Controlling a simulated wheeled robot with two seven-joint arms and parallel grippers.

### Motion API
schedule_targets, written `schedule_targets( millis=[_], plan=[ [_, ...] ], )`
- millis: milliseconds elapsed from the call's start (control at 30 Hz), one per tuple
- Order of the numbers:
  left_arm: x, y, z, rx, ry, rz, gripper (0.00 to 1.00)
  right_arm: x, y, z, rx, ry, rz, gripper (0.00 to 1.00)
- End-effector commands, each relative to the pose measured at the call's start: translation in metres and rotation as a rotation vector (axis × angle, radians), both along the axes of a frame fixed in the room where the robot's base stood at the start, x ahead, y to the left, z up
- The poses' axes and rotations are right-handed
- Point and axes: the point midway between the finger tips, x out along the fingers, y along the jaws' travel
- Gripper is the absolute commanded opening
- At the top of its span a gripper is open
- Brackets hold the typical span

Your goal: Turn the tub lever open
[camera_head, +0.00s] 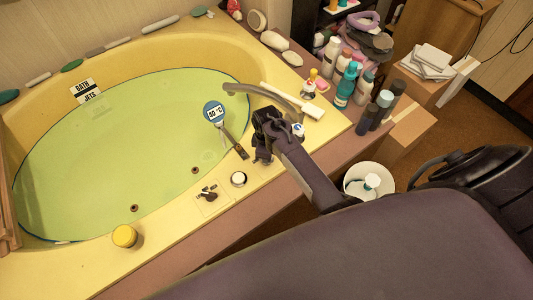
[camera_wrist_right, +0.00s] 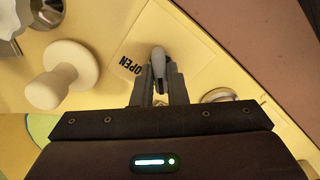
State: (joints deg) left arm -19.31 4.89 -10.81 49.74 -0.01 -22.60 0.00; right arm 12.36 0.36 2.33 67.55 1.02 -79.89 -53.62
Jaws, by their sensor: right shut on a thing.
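The tub lever (camera_wrist_right: 157,60) is a small grey handle on a pale plate (camera_wrist_right: 185,40) marked OPEN in the right wrist view. My right gripper (camera_wrist_right: 160,88) is shut on it, with a finger on each side. In the head view my right gripper (camera_head: 263,152) is over the tub's near rim, beside the spout (camera_head: 250,91), and hides the lever it holds. A second dark lever (camera_head: 208,193) on a pale plate stands farther left on the rim. My left gripper is not in view.
The yellow tub (camera_head: 60,255) holds green water. A white knob (camera_head: 238,179) and a yellow cup (camera_head: 124,236) stand on its rim. A white knob (camera_wrist_right: 65,75) is close left of the gripper in the wrist view. Bottles (camera_head: 347,85) crowd the right corner; a white bucket (camera_head: 356,186) stands below.

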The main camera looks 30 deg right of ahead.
Motion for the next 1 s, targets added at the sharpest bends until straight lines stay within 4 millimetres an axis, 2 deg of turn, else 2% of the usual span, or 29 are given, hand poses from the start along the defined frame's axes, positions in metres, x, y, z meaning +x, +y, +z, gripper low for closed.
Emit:
schedule_targets(
  millis=[33, 367, 600, 1000],
  plan=[
    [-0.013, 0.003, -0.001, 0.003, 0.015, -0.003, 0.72, 0.000, 0.000, 0.003, 0.001, 0.002, -0.020, 0.00],
    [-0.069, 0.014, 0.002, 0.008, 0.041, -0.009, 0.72, 0.000, 0.001, 0.005, 0.002, 0.002, -0.271, 0.00],
    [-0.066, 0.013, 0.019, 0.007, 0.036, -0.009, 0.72, 0.000, 0.001, 0.003, 0.002, 0.002, -0.499, 0.00],
    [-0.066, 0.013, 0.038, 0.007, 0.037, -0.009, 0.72, 0.001, 0.001, 0.002, 0.002, 0.002, -0.880, 0.00]
  ],
)
